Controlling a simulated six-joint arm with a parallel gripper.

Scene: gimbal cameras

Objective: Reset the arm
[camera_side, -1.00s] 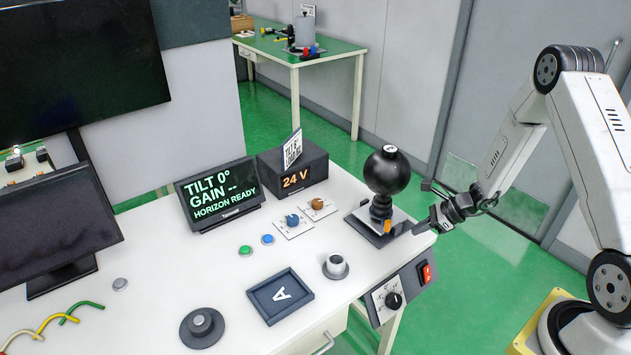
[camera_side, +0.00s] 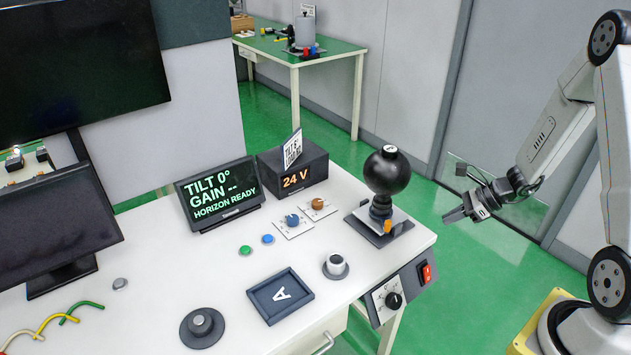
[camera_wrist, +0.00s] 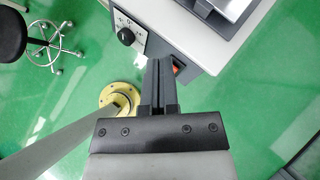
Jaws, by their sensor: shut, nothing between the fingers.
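My gripper (camera_side: 456,216) is shut and empty. In the side view it hangs in the air to the right of the white table's (camera_side: 362,283) right edge, over the green floor. It is apart from the black ball camera (camera_side: 386,171), which stands upright on its base plate near the table's right corner. In the wrist view my gripper (camera_wrist: 158,66) shows as two dark fingers closed together, pointing up in the picture, with the table's corner beyond them.
A control box with a black knob (camera_side: 393,300) and a red switch (camera_side: 426,273) hangs on the table's front right edge. A stool (camera_wrist: 51,41) shows in the wrist view. Open floor lies right of the table.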

